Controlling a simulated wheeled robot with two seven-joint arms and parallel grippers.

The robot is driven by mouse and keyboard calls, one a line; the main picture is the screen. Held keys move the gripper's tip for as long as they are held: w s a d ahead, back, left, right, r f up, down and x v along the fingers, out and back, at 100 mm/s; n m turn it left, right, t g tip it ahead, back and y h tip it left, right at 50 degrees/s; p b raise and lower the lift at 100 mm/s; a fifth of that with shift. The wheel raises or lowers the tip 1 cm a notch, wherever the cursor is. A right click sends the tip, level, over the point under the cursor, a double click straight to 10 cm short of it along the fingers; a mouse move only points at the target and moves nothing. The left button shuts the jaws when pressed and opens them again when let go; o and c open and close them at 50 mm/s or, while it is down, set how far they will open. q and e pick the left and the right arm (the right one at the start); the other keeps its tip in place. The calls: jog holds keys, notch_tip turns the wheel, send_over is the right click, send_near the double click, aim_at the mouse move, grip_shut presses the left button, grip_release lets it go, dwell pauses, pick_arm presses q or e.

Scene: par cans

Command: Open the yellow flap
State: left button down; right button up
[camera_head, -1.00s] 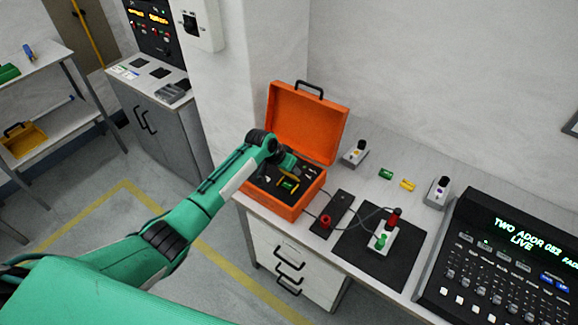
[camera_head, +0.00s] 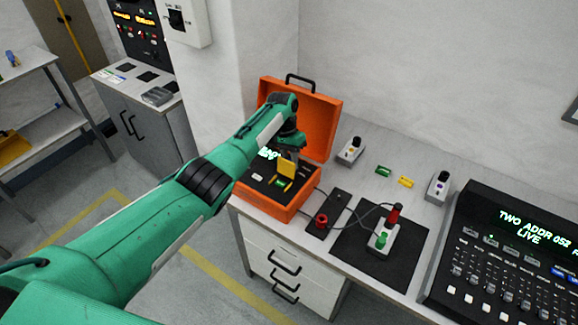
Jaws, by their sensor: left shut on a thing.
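The open orange case (camera_head: 262,206) stands on the bench with its lid up against the back. Inside, on its dark panel, the yellow flap (camera_head: 287,167) stands raised, showing its flat face. My left gripper (camera_head: 291,156) reaches into the case from above and is shut at the top of the yellow flap. Its fingertips are small and partly hidden by the wrist. My right gripper is not in view.
Right of the case are a dark strip with a red knob (camera_head: 321,220), a black mat (camera_head: 362,254) with a cabled white box, and small green and yellow pieces. A large console (camera_head: 505,250) fills the right. A wall borders the bench behind.

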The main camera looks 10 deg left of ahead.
pick_arm(q)
jog(key=shift+f, duration=0.1)
dwell(0.5)
jog(key=c, duration=1.3)
grip_release()
jog(key=shift+w, duration=0.1)
jog(key=b+v, duration=0.3)
jog(key=v, duration=1)
jog(key=shift+w+r+b, duration=0.25)
jog(key=shift+r+b, duration=0.05)
jog(key=shift+b, duration=0.05)
jog(key=shift+d+f, duration=0.1)
